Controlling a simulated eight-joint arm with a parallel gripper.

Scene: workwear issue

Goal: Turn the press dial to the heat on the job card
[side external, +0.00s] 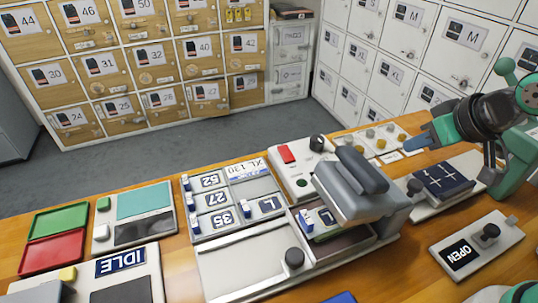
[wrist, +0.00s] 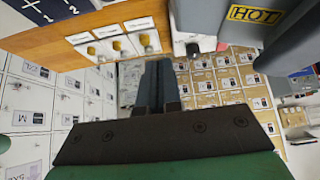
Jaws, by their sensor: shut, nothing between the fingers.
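The press (side external: 362,195) is a grey block with a handle on top, standing mid-bench; its side shows at upper right in the wrist view with a HOT label (wrist: 255,14). A black round knob, apparently the dial (side external: 317,143), sits on a pale panel behind the press; its setting is too small to read. A card reading "XL 130" (side external: 246,169) lies at the top of the grey tray. My gripper (side external: 411,146) is shut and empty, in the air to the right of the press and dial. In the wrist view its fingers (wrist: 158,68) are together.
A red button (side external: 287,153) shares the dial's panel. Small yellow and grey knobs (side external: 380,142) stand right of it. Size tiles (side external: 212,197) lie in the tray (side external: 240,265). An OPEN panel (side external: 470,245) is at front right, an IDLE panel (side external: 120,262) at left.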

